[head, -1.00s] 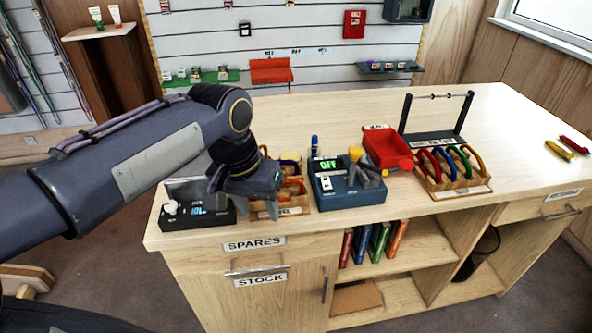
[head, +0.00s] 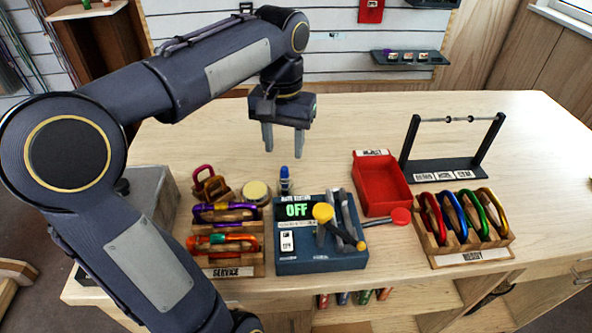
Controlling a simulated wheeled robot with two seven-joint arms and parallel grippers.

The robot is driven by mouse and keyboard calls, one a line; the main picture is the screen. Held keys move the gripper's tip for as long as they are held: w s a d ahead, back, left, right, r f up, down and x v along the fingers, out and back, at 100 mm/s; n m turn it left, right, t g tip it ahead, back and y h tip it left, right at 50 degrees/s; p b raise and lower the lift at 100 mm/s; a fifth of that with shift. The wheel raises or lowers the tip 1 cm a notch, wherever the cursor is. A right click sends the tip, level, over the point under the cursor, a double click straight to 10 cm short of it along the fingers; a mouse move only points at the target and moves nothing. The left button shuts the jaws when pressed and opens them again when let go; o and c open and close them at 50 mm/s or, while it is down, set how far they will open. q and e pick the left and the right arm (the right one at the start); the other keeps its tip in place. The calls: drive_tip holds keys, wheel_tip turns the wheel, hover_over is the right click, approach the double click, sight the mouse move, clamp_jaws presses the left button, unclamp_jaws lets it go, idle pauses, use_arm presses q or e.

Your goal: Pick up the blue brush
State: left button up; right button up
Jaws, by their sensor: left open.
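A small upright blue-topped thing (head: 285,176), likely the blue brush, stands at the back edge of the dark blue station box with the OFF display. Its lower part is dark and too small to make out well. My left gripper (head: 284,148) is open and points down. Its two fingers are spread and empty, and they appear just above the blue-topped thing in the picture. The exact depth between them is hard to tell. My right gripper is not in view.
The station box (head: 320,262) carries a yellow-headed tool (head: 323,213) and grey tools. A wooden SERVICE rack (head: 222,262) and a round tin (head: 256,192) are left. A red tray (head: 382,186) and carabiner rack (head: 462,246) are right.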

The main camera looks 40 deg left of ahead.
sight(284, 168)
use_arm(q)
wheel_tip(284, 168, down, 8)
drive_tip(key=shift+s+d+r+b, duration=0.1)
drive_tip(key=shift+s+r+b, duration=0.1)
drive_tip(key=shift+b, duration=0.2)
clamp_jaws()
